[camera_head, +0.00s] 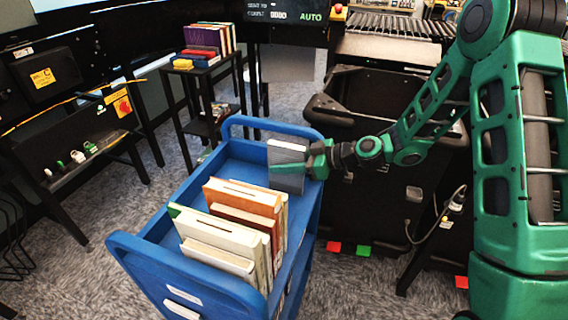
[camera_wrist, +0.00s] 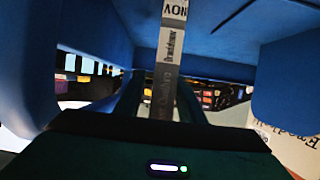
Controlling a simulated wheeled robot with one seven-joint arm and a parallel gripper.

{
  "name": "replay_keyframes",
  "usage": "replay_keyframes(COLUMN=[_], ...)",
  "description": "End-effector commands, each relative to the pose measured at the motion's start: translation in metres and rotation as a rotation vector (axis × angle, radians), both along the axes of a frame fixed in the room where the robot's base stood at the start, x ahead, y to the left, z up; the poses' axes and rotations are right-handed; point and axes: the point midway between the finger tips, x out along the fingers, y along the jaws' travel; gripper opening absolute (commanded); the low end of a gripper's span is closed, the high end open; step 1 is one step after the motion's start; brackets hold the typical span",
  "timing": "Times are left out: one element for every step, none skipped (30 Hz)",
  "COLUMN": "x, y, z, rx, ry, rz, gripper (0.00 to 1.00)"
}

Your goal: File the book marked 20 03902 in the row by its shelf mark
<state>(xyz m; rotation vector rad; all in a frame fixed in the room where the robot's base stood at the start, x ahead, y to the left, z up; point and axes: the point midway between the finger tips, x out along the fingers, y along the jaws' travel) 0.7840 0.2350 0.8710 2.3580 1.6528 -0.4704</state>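A grey book (camera_head: 288,180) stands near upright at the far end of the blue cart, with a pale label patch on its upper part. My gripper (camera_head: 316,161) reaches in from the right and is closed around this book. In the wrist view the book's narrow grey spine (camera_wrist: 171,50) lies between my two fingers (camera_wrist: 162,100), with "NOV" and other lettering upside down. The number 20 03902 cannot be read. A row of several books stands nearer in the cart, including an orange-brown book (camera_head: 243,195) and a cream book (camera_head: 220,236).
The blue cart (camera_head: 142,250) has raised walls and end handles. Its floor (camera_head: 232,172) is bare left of the grey book. A small black stand (camera_head: 203,90) with several books is behind. A black bin (camera_head: 375,100) and a roller conveyor stand behind my arm.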

Motion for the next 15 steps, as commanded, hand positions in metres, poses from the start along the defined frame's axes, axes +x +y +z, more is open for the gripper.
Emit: replay_keyframes(x=[0.0,0.0,-0.001,-0.002,-0.003,-0.004,-0.006,-0.008,-0.011,-0.013,-0.015,-0.018,-0.019,-0.021,-0.023], y=[0.0,0.0,-0.004,-0.007,-0.01,-0.016,-0.021,-0.025,-0.031,-0.036,-0.041,-0.047,-0.052,-0.057,-0.063], z=[0.0,0.0,0.001,0.003,0.004,0.006,0.008,0.011,0.015,0.019,0.022,0.026,0.027,0.029,0.032], rx=[0.0,0.0,0.0,0.0,0.0,-0.001,-0.001,0.0,0.0,0.001,0.001,-0.001,0.0,-0.001,-0.001], ry=[0.0,0.0,0.0,0.0,-0.001,-0.001,-0.001,-0.001,-0.001,-0.001,-0.001,-0.001,-0.001,-0.001,-0.001], rz=[0.0,0.0,-0.002,-0.002,-0.003,-0.004,-0.004,-0.005,-0.005,-0.005,-0.005,-0.004,-0.005,-0.005,-0.004], gripper=[0.36,0.36,0.36,0.36,0.36,0.36,0.36,0.36,0.36,0.36,0.36,0.36,0.36,0.36,0.36])
